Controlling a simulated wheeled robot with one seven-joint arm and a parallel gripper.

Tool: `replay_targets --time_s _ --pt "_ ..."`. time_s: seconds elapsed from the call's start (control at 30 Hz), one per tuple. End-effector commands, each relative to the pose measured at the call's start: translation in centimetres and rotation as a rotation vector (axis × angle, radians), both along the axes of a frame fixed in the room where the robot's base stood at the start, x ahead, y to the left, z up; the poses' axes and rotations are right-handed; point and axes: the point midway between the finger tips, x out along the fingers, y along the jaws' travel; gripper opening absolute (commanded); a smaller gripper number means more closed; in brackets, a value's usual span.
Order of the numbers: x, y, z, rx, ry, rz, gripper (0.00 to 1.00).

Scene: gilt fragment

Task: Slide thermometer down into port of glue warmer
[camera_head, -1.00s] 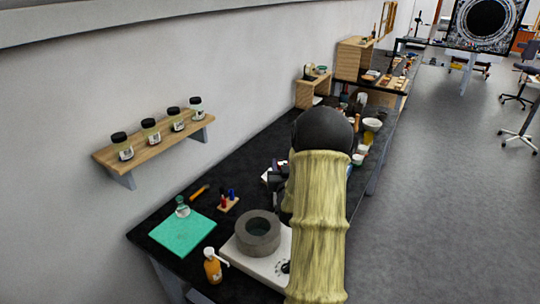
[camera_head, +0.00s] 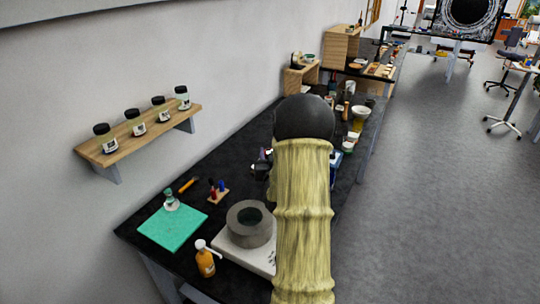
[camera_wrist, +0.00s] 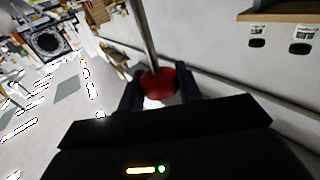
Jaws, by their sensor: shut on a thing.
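The glue warmer has a thick grey ring-shaped pot (camera_head: 236,230) with a dark opening, set on a white base (camera_head: 228,249) near the front of the bench. Its port cannot be made out, and my arm covers the right side of the base. In the wrist view my gripper (camera_wrist: 160,88) is shut on the thermometer, around its red round part (camera_wrist: 157,82). The thermometer's thin metal stem (camera_wrist: 144,30) reaches away from the fingers. In the head view the thermometer cannot be made out, and my gripper is mostly hidden by my arm.
A wall shelf (camera_head: 120,150) holds several jars. Clutter fills the far bench.

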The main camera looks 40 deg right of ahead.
Motion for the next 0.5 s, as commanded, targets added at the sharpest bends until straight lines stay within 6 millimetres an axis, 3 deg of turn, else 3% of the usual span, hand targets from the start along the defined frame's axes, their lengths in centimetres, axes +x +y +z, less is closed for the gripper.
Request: replay_targets --time_s 0.5 --pt "0.1 0.1 -4.1 -0.002 -0.001 0.001 0.13"
